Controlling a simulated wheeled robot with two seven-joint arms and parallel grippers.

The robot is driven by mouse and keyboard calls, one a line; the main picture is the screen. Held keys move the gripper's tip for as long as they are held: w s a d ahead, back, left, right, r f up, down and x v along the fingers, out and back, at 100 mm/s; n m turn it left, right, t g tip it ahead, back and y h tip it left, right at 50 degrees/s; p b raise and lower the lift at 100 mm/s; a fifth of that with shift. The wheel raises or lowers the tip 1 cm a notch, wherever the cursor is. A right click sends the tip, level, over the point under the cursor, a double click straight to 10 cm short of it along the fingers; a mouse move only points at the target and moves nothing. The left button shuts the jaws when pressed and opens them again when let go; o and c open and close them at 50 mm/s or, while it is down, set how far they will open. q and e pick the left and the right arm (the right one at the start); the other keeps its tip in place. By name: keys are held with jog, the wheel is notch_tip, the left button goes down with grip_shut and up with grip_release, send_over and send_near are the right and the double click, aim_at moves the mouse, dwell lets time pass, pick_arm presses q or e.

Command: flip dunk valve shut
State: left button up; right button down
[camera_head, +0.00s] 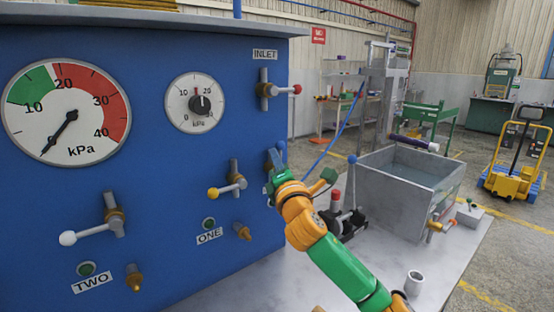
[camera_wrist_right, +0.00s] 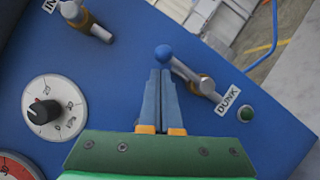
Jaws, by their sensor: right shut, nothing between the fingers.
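The dunk valve shows in the right wrist view, with a brass-coloured body (camera_wrist_right: 205,86), a metal lever and a blue ball knob (camera_wrist_right: 163,52) at the lever's end. The DUNK label (camera_wrist_right: 228,100) is beside it on the blue panel. My right gripper (camera_wrist_right: 160,74) is shut and empty, its fingertips just below the blue knob in that view; I cannot tell whether they touch it. In the head view my right gripper (camera_head: 274,159) is at the panel's right edge, by the blue knob (camera_head: 282,146), and hides most of the valve. My left gripper is out of view.
The blue panel (camera_head: 145,165) also carries the red-knobbed inlet valve (camera_head: 268,89), the yellow-knobbed valve (camera_head: 230,187), the white-knobbed valve (camera_head: 105,220) and two gauges. A grey tank (camera_head: 405,195) stands to the right, with a blue hose (camera_head: 340,130) hanging nearby.

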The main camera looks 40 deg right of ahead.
jog(key=shift+d+r+m+g+p, duration=0.25)
jog(key=shift+d+m+p, duration=0.2)
jog(key=shift+m+p, duration=0.3)
jog(key=shift+s, duration=0.1)
